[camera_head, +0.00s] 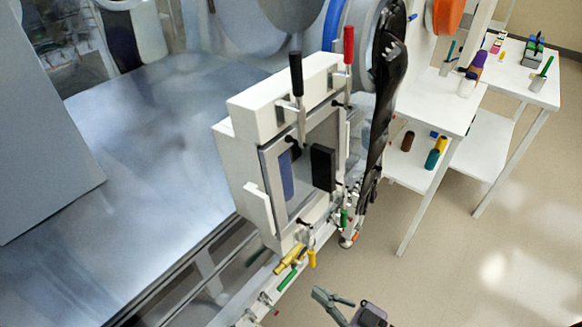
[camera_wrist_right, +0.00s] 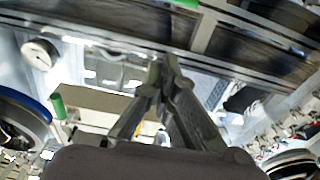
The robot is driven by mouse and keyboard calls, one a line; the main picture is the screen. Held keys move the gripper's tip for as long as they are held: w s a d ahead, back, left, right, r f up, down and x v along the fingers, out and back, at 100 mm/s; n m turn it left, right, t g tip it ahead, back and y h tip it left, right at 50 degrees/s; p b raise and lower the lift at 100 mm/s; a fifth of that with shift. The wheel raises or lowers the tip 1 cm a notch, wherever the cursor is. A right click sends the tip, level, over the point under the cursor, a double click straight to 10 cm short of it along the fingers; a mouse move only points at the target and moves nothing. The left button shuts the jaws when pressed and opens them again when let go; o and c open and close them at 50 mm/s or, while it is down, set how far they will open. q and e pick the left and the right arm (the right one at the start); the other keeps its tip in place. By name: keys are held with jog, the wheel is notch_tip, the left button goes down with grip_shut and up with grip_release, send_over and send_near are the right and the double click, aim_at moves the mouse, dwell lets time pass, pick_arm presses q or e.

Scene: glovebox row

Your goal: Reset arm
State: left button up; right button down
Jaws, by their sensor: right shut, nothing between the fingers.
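My right gripper (camera_head: 322,296) is at the bottom of the head view, in front of and below the white box-shaped chamber with a door (camera_head: 322,150). In the right wrist view its fingers (camera_wrist_right: 165,75) come together at the tips with nothing between them. It is apart from the chamber and its valves. My left gripper is not in either view.
A red-handled lever (camera_head: 348,45) and a black-handled lever (camera_head: 296,75) stand on the chamber. Yellow valves (camera_head: 290,260) sit below it. A black glove (camera_head: 385,90) hangs beside it. White tables (camera_head: 440,100) stand at right; floor between is clear.

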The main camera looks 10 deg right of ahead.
jog(key=s+d+f+m+g+h, duration=0.2)
jog(key=d+f+h, duration=0.25)
jog(key=f, duration=0.85)
jog(key=s+d+f+m+g+h, duration=0.15)
jog(key=d+f+h, duration=0.3)
jog(key=f, duration=0.75)
jog(key=s+f+m+g+h, duration=0.1)
jog(key=s+f+g, duration=0.4)
jog(key=s+f, duration=0.3)
jog(key=s+f+m+g+h, duration=0.1)
jog(key=s+f+g, duration=0.4)
jog(key=s, duration=1.1)
notch_tip(320, 180, down, 4)
jog(key=shift+a+r, duration=0.2)
jog(key=shift+a, duration=0.15)
jog(key=shift+w, duration=0.1)
